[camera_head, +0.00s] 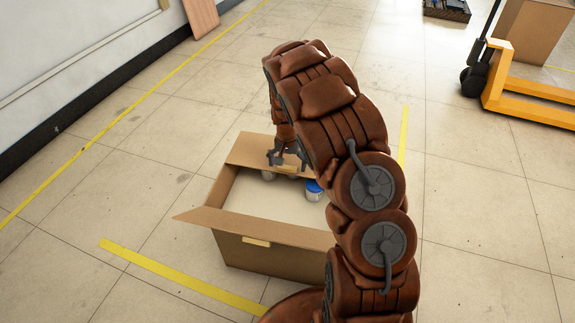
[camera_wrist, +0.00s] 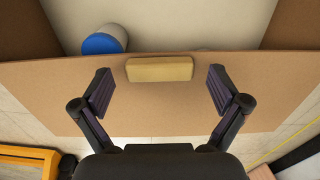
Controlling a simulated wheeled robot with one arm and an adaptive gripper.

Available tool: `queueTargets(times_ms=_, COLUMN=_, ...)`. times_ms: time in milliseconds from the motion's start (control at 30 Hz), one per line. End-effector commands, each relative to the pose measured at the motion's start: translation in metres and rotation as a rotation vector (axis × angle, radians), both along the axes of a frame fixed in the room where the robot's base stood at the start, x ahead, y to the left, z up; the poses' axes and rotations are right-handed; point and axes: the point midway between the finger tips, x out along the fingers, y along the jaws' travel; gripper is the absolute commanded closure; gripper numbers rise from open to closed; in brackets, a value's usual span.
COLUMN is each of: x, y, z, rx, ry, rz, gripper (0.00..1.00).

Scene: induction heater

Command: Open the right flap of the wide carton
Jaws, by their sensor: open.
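The wide brown carton (camera_head: 275,257) stands on the floor with its top open. One flap (camera_head: 195,217) spreads outward on the near side, with a pale tab (camera_head: 257,241) at its edge. The far flap (camera_head: 250,152) also spreads outward, under my gripper (camera_head: 287,157). In the wrist view this flap (camera_wrist: 75,82) lies across the picture with a tan tab (camera_wrist: 160,69) on it. My gripper (camera_wrist: 160,78) is open, one finger on each side of the tab, holding nothing. Contact with the flap cannot be told. My arm hides the carton's right side.
Inside the carton is a can with a blue lid (camera_head: 314,190); it also shows in the wrist view (camera_wrist: 103,41). A second can is partly hidden. A yellow pallet jack (camera_head: 530,97) with a carton stands at upper right.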

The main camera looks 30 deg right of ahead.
Motion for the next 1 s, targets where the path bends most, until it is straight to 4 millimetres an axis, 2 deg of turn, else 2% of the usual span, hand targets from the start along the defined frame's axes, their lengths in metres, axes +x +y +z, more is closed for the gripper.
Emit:
queueTargets(times_ms=133, x=-0.0002, y=0.0001, z=0.0004, rx=0.001, ry=0.001, rz=0.0, gripper=0.03)
queueTargets(times_ms=900, x=-0.0004, y=0.0002, z=0.0003, rx=0.001, ry=0.002, rz=0.0, gripper=0.83)
queueTargets(times_ms=1000, x=-0.0005, y=0.0004, z=0.0002, rx=0.001, ry=0.002, rz=0.0, gripper=0.9)
